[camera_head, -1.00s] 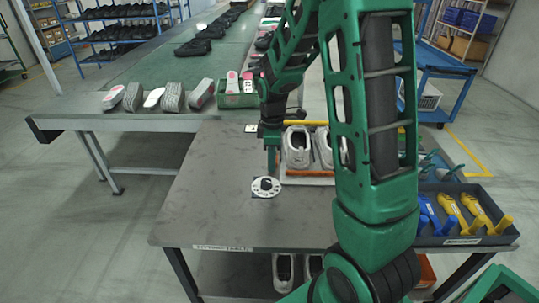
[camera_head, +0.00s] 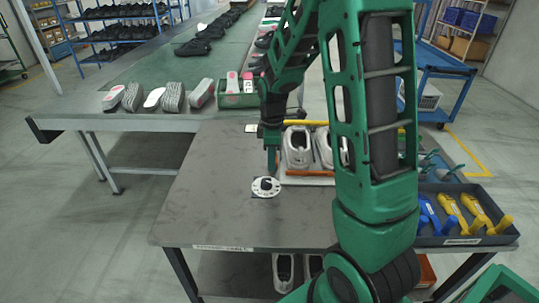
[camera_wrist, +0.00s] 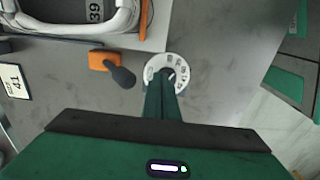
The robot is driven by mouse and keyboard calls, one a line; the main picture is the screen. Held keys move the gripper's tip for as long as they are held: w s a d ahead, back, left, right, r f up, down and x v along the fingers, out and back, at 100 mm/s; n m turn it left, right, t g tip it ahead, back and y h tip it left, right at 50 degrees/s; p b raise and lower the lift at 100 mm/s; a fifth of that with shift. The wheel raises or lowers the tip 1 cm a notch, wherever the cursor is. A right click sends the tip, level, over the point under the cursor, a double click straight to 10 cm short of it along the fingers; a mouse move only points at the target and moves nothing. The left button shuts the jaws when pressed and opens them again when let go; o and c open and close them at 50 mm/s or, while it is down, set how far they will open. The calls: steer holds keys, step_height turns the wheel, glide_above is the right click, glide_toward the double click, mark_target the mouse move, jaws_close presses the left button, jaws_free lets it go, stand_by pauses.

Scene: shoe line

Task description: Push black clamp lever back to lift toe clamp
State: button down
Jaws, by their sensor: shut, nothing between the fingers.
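The black clamp lever (camera_wrist: 123,76) shows in the wrist view, joined to an orange block (camera_wrist: 99,61) beside the shoe tray. In the head view it cannot be made out and seems hidden behind my gripper (camera_head: 272,172). In the wrist view my gripper (camera_wrist: 164,84) is shut and empty. Its narrow fingers overlap the lower part of a round white dial (camera_wrist: 155,62), to the right of the lever and apart from it. Whether the fingers touch the dial is unclear. The toe clamp cannot be told apart in either view.
Grey shoes (camera_head: 297,148) stand on a tray with an orange front edge (camera_head: 308,173). A card marked 41 (camera_wrist: 13,81) lies left of the lever. A dark bin (camera_head: 480,238) with blue and yellow tools is at right. The table's left part (camera_head: 205,200) is clear.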

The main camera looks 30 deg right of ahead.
stand_by(0.6)
steer(key=shift+w+d, duration=0.8)
steer(key=shift+w, duration=0.35)
steer(key=shift+s, duration=0.1)
steer(key=shift+s+a, duration=0.45)
steer(key=shift+s, duration=0.05)
step_height(320, 180, up, 9)
stand_by(1.1)
steer(key=shift+s, duration=0.1)
